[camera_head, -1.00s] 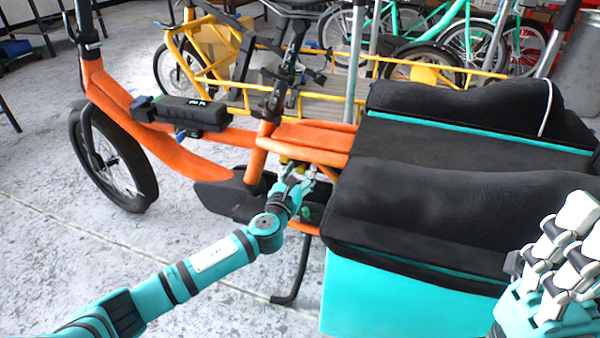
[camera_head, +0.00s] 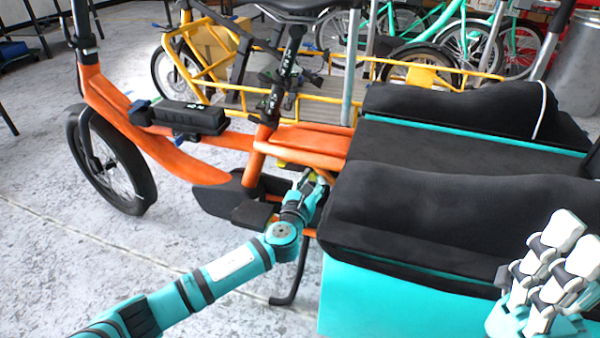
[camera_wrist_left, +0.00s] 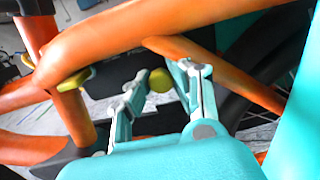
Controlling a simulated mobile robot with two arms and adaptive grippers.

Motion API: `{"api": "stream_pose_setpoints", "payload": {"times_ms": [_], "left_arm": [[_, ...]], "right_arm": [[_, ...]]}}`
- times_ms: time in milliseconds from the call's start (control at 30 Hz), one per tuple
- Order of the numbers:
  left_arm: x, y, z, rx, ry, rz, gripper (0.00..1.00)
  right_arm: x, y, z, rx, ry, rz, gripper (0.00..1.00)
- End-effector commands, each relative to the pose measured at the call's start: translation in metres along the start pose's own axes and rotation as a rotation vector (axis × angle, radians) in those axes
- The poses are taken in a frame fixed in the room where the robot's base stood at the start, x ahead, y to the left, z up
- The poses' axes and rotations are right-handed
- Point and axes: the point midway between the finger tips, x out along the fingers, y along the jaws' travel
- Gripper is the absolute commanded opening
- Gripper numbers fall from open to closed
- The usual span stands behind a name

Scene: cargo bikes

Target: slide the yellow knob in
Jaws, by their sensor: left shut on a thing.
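The yellow knob (camera_wrist_left: 160,80) is small and round. In the left wrist view it sits between the fingertips of my left gripper (camera_wrist_left: 158,84), which is shut on it, under the orange frame tube of the cargo bike (camera_wrist_left: 120,35). In the head view my left gripper (camera_head: 318,180) reaches in below the orange tubes (camera_head: 300,140), beside the front corner of the black-covered cargo box; the knob is mostly hidden there. My right gripper (camera_head: 550,265) is at the lower right over the teal box side, away from the knob; its opening is unclear.
The teal cargo box (camera_head: 400,300) with black padded cover (camera_head: 440,210) is close to the right of my left gripper. A second yellow part (camera_wrist_left: 72,82) is on the frame at left. A yellow cargo bike (camera_head: 420,75) stands behind. Grey floor is open at lower left.

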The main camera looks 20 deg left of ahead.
Motion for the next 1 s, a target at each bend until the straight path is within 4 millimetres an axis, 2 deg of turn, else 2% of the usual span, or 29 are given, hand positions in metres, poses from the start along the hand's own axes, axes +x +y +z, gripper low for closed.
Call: {"api": "stream_pose_setpoints", "payload": {"times_ms": [300,333,500,533,833,1000], "left_arm": [[-0.001,-0.007,-0.001,0.0,0.001,-0.005,0.0],[-0.001,-0.007,-0.001,-0.001,0.001,-0.006,0.22],[-0.001,-0.007,-0.001,-0.001,0.001,-0.005,0.44],[-0.001,-0.007,0.0,-0.001,0.0,-0.004,0.46],[-0.003,-0.005,0.0,0.0,0.0,-0.002,0.46],[-0.024,-0.005,-0.001,0.0,0.001,-0.003,0.46]], "right_arm": [[0.0,0.0,0.0,0.001,-0.003,0.001,0.31],[0.0,0.0,0.0,0.001,-0.003,0.001,0.31],[0.0,0.0,0.0,0.001,-0.003,0.001,0.31],[0.0,0.0,0.0,0.001,-0.004,0.001,0.31],[0.001,0.0,0.0,0.001,-0.002,0.002,0.31],[0.001,0.0,0.0,0.001,-0.002,0.002,0.31]]}}
